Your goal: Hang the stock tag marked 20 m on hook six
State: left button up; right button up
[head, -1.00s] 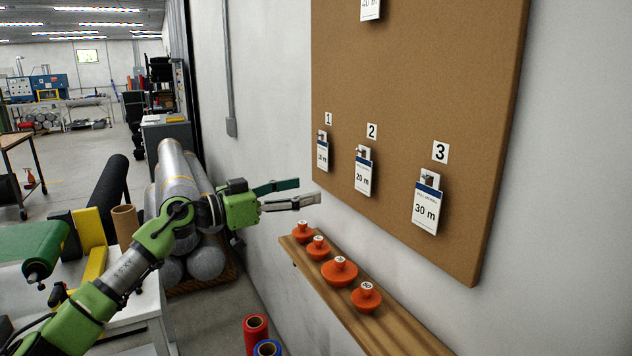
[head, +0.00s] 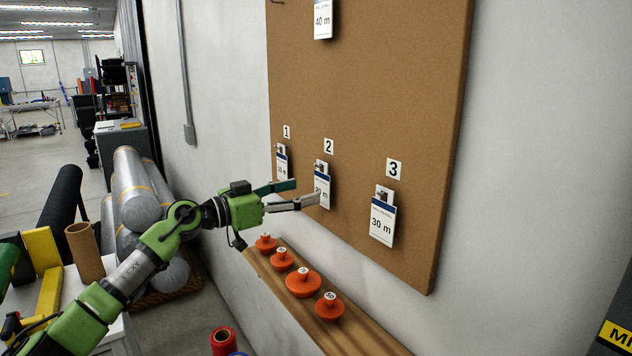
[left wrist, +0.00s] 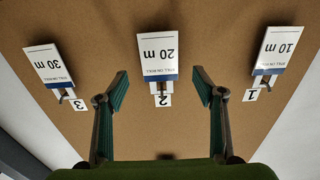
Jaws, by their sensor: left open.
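The 20 m stock tag (head: 322,191) hangs on the board under number 2. It also shows upside down in the left wrist view (left wrist: 158,57), centred between the finger lines. My left gripper (head: 308,193) is open, its fingers pointing at the board; in the head view one fingertip overlaps the tag's lower part. In the left wrist view the two green-padded fingers (left wrist: 160,88) stand apart on either side of the tag and number 2. Whether they touch the board is unclear. Hook six is not recognizable in view. My right gripper is not in view.
The 10 m tag (left wrist: 277,50) hangs under number 1 and the 30 m tag (head: 383,221) under number 3. A 40 m tag (head: 323,18) hangs higher on the board (head: 380,100). A wooden shelf (head: 365,335) with several orange knobbed pieces (head: 303,283) juts out below.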

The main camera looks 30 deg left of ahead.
aim_at(321, 186)
pick_arm(q)
jog(key=p+x, duration=0.1)
jog(key=x, duration=0.2)
jog(key=shift+w+d+r, duration=0.15)
jog(key=shift+w, duration=0.2)
jog(key=shift+p+x, duration=0.45)
jog(key=shift+x, duration=0.4)
jog(key=c, duration=1.4)
